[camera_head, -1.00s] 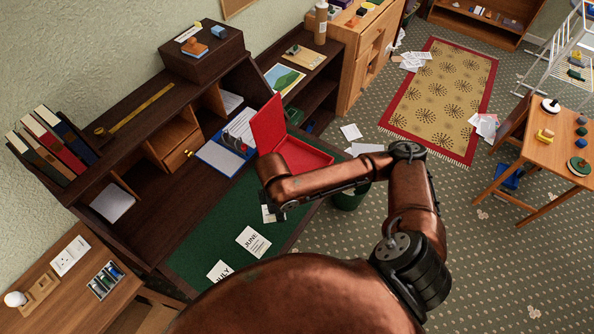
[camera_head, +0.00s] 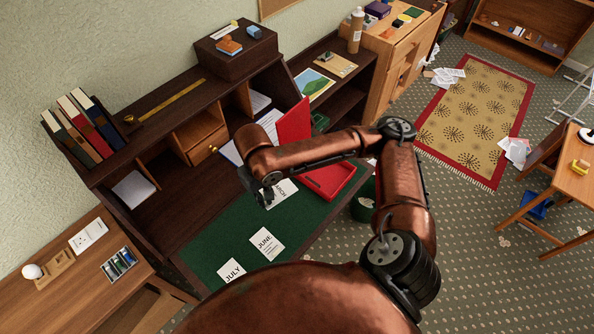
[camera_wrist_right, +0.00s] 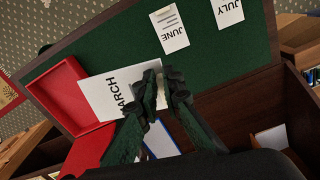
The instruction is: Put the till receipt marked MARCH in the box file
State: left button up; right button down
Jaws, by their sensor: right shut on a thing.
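The till receipt marked MARCH (camera_head: 287,190) is white with black print, and it also shows in the wrist view (camera_wrist_right: 104,94). My right gripper (camera_head: 266,197) is shut on its edge; the fingers (camera_wrist_right: 165,88) cover part of the receipt in the wrist view. The receipt overlaps the near edge of the box file in the wrist view and appears held above the green desk top. The red box file (camera_head: 334,181) stands open on the desk, its lid (camera_head: 292,124) raised; it also shows in the wrist view (camera_wrist_right: 55,84). My forearm hides part of it. My left gripper is out of view.
The receipts marked JUNE (camera_head: 267,244) and JULY (camera_head: 231,271) lie on the green desk top (camera_head: 215,240). A dark green bin (camera_head: 362,207) stands beside the desk. Desk cubbyholes with a small drawer (camera_head: 205,147) rise behind.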

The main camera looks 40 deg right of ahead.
aim_at(321, 172)
jog(key=u, duration=2.7)
jog(key=k, duration=1.7)
jog(key=z, duration=1.85)
